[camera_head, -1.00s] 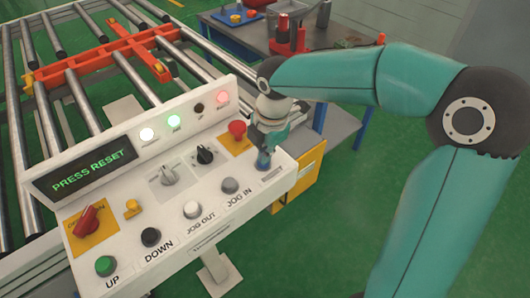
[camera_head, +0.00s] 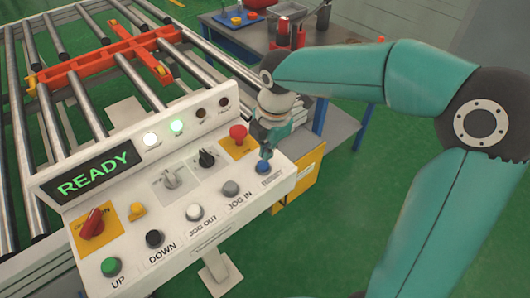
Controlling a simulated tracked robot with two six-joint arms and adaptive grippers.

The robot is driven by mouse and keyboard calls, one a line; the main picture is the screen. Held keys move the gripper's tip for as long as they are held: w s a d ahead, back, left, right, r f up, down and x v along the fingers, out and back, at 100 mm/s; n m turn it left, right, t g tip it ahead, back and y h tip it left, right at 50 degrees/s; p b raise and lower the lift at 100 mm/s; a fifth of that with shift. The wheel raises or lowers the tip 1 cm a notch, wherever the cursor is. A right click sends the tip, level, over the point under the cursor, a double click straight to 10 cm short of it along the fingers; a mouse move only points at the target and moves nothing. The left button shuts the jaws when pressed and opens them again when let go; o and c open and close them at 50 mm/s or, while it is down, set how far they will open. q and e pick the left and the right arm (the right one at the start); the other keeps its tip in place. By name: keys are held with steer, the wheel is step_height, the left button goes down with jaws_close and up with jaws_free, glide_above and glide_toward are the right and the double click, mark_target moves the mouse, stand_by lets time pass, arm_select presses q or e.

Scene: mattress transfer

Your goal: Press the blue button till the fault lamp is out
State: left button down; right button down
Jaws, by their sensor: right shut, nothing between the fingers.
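The blue button (camera_head: 263,168) is at the right end of the white control panel (camera_head: 213,238). My right gripper (camera_head: 266,153) is shut and empty, pointing down, with its fingertips just above the blue button in the picture. I cannot tell whether they touch it. The fault lamp (camera_head: 223,102), rightmost in the lamp row, is dark. The white lamp (camera_head: 150,139) and the green lamp (camera_head: 176,126) are lit. The display (camera_head: 93,173) reads READY in green. My left gripper is not in view.
A red rotary switch (camera_head: 93,222), a green UP button (camera_head: 111,267) and other buttons share the panel. A roller conveyor (camera_head: 75,90) lies behind. A table (camera_head: 345,53) with tools stands at the back.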

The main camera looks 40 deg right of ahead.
step_height(320, 180, up, 9)
steer(key=s, duration=0.1)
steer(key=shift+d+f, duration=0.2)
stand_by(0.5)
